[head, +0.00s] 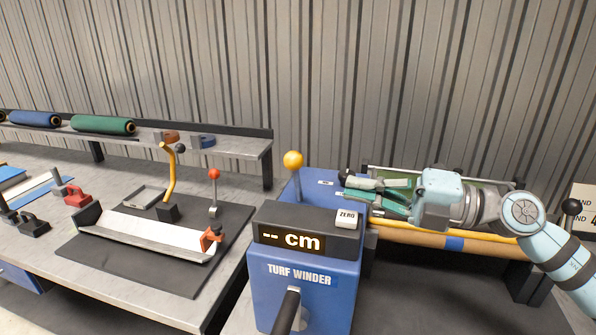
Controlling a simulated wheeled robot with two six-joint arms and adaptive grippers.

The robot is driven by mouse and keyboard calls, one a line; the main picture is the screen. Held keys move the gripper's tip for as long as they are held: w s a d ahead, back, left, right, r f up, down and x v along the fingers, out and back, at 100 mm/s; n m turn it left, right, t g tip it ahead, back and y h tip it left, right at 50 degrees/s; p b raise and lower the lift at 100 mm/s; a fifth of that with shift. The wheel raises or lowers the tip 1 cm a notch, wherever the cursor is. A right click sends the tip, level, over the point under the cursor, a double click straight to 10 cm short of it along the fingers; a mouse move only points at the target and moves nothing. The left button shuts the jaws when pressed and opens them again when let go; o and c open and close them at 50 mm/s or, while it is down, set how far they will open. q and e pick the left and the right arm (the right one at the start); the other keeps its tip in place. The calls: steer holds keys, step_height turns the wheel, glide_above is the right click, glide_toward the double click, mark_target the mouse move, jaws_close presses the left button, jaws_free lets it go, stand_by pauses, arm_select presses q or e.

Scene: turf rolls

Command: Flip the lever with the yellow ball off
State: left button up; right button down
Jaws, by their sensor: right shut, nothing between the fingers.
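The lever with the yellow ball (293,160) stands close to upright on the blue turf winder (262,270), behind its display box. Its lower end is hidden behind that box. My right gripper (350,188) comes in from the right, to the right of the lever. Its fingers point left, are shut and empty, and appear apart from the yellow ball. My left gripper is not in view.
The display box (309,232) reads "-- cm" and has a ZERO button (347,218). A red-ball lever (214,175) and a curved yellow handle (169,180) stand on the left bench. A roller with tan tube (420,239) lies below my right arm. Turf rolls (103,125) lie on the back shelf.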

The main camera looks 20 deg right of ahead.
mark_target(297, 179)
steer(key=shift+s+r, duration=0.1)
steer(key=shift+s, duration=0.25)
steer(key=shift+a+r, duration=0.1)
steer(key=p+x, duration=0.3)
steer(key=x, duration=0.1)
steer(key=shift+w+d, duration=0.25)
steer(key=shift+w, duration=0.15)
steer(key=p+x, duration=0.2)
steer(key=x, duration=0.3)
steer(key=shift+a, duration=0.35)
steer(key=shift+w+a+f, duration=0.25)
steer(key=shift+w, duration=0.05)
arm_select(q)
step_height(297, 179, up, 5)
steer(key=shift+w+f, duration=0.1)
arm_select(e)
steer(key=shift+d, duration=0.1)
